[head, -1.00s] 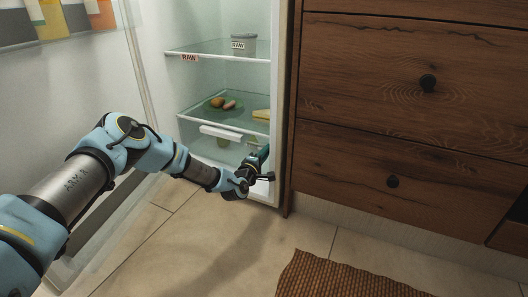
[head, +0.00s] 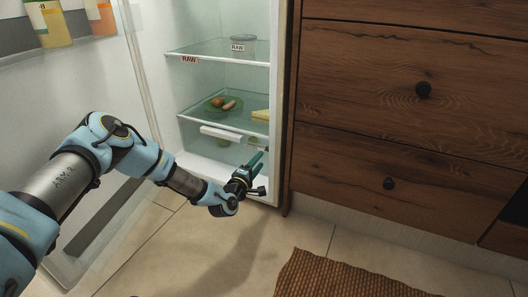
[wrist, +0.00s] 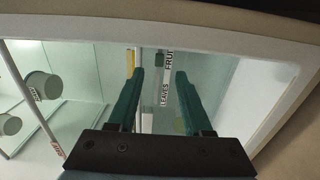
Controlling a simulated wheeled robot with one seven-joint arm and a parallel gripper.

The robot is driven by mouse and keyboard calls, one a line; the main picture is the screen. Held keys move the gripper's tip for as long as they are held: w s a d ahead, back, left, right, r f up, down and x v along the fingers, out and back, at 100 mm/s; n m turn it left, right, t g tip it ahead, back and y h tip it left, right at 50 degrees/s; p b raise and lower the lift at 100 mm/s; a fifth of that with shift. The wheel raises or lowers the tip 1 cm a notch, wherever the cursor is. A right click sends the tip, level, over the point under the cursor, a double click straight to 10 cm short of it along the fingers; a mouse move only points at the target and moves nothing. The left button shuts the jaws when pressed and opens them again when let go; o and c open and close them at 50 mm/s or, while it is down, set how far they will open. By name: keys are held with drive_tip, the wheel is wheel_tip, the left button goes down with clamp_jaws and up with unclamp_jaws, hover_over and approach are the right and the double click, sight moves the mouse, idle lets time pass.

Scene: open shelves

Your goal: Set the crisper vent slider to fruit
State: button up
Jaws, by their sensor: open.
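The crisper drawer (head: 222,133), with a pale front bar, is at the bottom of the open fridge in the head view. In the wrist view a white label strip (wrist: 166,82) reads LEAVES at its lower part and FRUIT at its upper part. My gripper (head: 257,160) is at the fridge's lower right opening, fingers pointing inward. In the wrist view my gripper (wrist: 161,72) is open and empty, and the label strip shows between its green fingers, beyond them.
Glass shelves hold a grey tub (head: 243,45), a green plate (head: 222,106) with food, and a yellow wedge (head: 261,115). The open fridge door (head: 95,130) stands left. Wooden drawers (head: 410,100) are close on the right. A brown rug (head: 345,277) lies on the floor.

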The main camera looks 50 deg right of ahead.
drive_tip(key=shift+p+v, duration=0.5)
drive_tip(key=shift+v, duration=1.55)
